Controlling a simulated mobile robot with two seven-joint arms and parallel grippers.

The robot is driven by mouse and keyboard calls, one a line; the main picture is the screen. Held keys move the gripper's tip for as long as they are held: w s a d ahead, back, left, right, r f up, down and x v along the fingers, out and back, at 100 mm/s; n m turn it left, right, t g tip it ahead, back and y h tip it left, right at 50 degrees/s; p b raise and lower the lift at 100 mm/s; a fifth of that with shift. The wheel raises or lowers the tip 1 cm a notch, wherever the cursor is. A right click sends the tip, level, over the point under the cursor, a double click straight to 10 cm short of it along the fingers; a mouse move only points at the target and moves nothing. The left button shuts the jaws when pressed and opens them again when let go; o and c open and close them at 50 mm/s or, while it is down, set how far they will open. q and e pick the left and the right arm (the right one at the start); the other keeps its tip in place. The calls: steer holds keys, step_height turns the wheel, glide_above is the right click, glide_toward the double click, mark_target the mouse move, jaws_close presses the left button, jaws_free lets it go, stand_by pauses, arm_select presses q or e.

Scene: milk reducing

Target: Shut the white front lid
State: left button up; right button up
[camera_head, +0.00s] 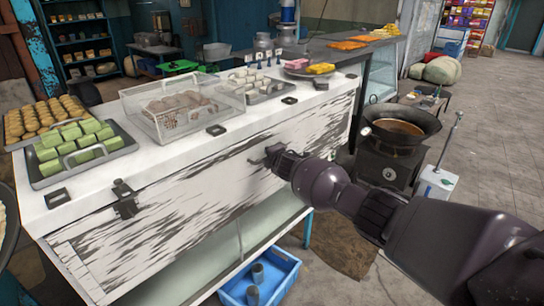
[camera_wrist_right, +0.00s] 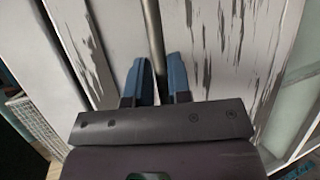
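The white front lid (camera_head: 190,185) is the long panel with peeling paint on the front of the white counter. It slopes down and outward below the counter top. A dark metal fitting (camera_head: 125,200) is on its left part. My right gripper (camera_head: 268,157) is close in front of the lid's right part; contact is not clear. White streaked panels (camera_wrist_right: 210,45) and a grey bar show beyond the fingers. My left gripper is not in view.
A blue crate (camera_head: 262,280) with cups is below. A black stove with a pan (camera_head: 397,128) stands right of the counter.

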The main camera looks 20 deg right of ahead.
steer(key=shift+o, duration=0.2)
steer(key=shift+a+r, duration=0.1)
steer(key=shift+a, duration=0.1)
steer(key=shift+s, duration=0.1)
steer(key=shift+s+r+p, duration=0.1)
steer(key=shift+s+p, duration=0.15)
steer(key=shift+p, duration=0.2)
steer(key=p+v, duration=0.2)
steer(key=v, duration=0.8)
steer(key=shift+d, duration=0.15)
